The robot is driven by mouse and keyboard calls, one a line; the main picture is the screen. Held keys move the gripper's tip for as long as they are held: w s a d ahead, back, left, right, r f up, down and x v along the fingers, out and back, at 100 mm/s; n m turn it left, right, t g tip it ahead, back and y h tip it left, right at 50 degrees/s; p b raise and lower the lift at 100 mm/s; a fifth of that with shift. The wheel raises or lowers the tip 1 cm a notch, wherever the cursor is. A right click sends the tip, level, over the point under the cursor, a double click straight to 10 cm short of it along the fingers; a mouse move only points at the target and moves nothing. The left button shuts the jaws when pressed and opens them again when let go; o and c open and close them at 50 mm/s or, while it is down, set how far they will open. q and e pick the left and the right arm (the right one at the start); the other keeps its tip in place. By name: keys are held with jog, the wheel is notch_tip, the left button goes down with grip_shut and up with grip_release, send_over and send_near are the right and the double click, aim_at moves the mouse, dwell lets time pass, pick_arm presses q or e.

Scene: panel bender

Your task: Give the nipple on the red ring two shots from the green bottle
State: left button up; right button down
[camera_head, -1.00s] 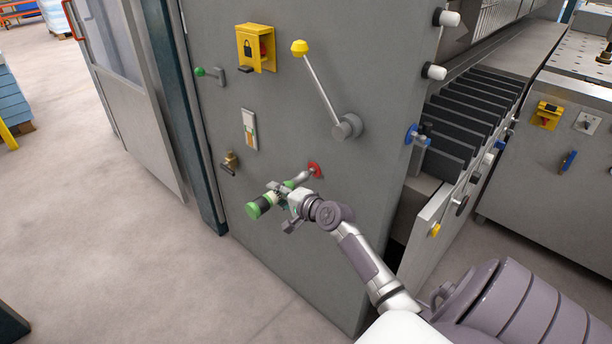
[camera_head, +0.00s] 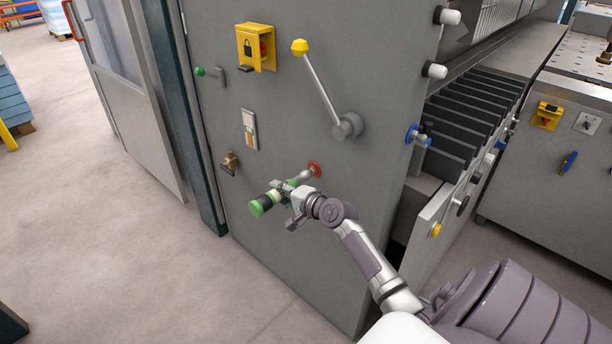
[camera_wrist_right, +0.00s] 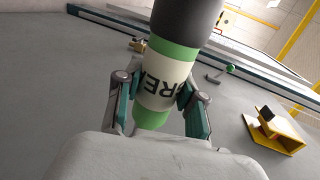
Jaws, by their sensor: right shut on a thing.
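The red ring (camera_head: 314,169) sits on the grey machine panel; the nipple at its middle is hidden behind the bottle's tip. My right gripper (camera_head: 280,193) is shut on the green bottle (camera_head: 261,206), which has green bands, a dark section and a pale label. The bottle lies tilted, its grey nozzle end (camera_head: 300,178) at the red ring; I cannot tell whether it touches. In the right wrist view the fingers (camera_wrist_right: 158,105) clasp the bottle's label (camera_wrist_right: 165,80) from both sides. My left gripper is not in view.
Around the ring on the panel (camera_head: 290,250) are a yellow-knobbed lever (camera_head: 320,85), a yellow lock box (camera_head: 256,47), a green-knobbed handle (camera_head: 210,73), a brass fitting (camera_head: 231,162) and a blue fitting (camera_head: 417,134). Open floor (camera_head: 110,220) lies to the left.

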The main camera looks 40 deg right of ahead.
jog(key=shift+a+r, duration=0.1)
jog(key=shift+r, duration=0.05)
jog(key=shift+a+p, duration=0.35)
jog(key=shift+p, duration=0.1)
jog(key=shift+s+a+p, duration=0.1)
jog(key=shift+a+p, duration=0.3)
jog(key=shift+a, duration=0.2)
jog(key=shift+d, duration=0.2)
jog(key=shift+d, duration=0.35)
jog(key=shift+d+b, duration=0.6)
jog(key=shift+b, duration=0.05)
dwell(0.4)
jog(key=shift+a, duration=0.2)
jog(key=shift+a+p, duration=0.15)
jog(key=shift+p, duration=0.2)
jog(key=shift+a+p, duration=0.5)
jog(key=shift+a, duration=0.3)
